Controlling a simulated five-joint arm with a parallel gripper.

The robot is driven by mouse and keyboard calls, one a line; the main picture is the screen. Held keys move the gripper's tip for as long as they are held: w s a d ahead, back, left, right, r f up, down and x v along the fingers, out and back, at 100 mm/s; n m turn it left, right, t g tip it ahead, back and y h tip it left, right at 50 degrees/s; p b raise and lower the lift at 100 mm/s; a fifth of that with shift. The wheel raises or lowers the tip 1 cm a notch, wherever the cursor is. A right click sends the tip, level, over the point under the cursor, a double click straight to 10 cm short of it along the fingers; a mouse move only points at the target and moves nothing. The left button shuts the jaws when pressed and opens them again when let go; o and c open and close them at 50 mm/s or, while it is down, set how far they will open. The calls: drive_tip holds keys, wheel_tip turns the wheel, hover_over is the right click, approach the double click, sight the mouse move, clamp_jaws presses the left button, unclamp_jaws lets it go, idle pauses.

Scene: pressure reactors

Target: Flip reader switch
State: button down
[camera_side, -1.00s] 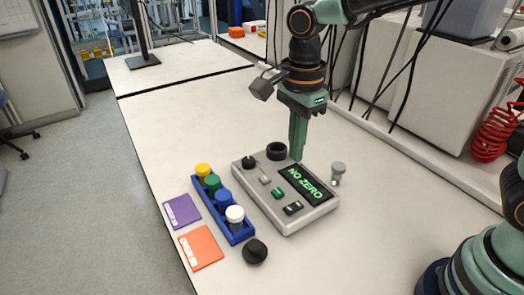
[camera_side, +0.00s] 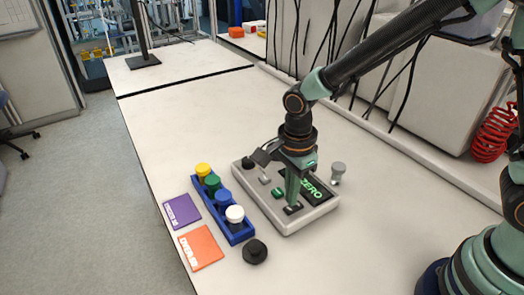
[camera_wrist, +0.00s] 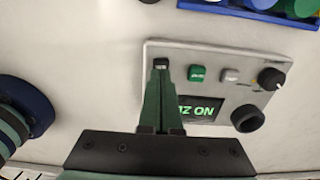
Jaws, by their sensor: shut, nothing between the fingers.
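The reader (camera_side: 270,212) is a light grey box with a lit green display (camera_side: 313,188), a green button, a grey button and a black knob. Its small black rocker switch (camera_side: 294,209) is at the near edge; it also shows in the wrist view (camera_wrist: 161,62). My gripper (camera_side: 291,201) is shut and empty, pointing down with its fingertips at the switch. In the wrist view the fingertips (camera_wrist: 161,70) meet or nearly meet the switch; contact cannot be told. The fingers hide part of the display and part of the switch.
A blue rack (camera_side: 232,235) with several coloured caps stands left of the reader. A purple card (camera_side: 182,211), an orange card (camera_side: 200,247) and a black knob-like piece (camera_side: 255,251) lie nearby. A grey-capped vial (camera_side: 338,173) stands right of the reader.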

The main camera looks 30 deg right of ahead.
sight(296, 206)
drive_tip(key=shift+f, duration=1.05)
drive_tip(key=shift+a+f, duration=0.1)
drive_tip(key=shift+f, duration=0.05)
drive_tip(key=shift+d+r, duration=0.2)
drive_tip(key=shift+d, duration=0.6)
drive_tip(key=shift+r, duration=0.1)
wheel_tip(296, 206, up, 14)
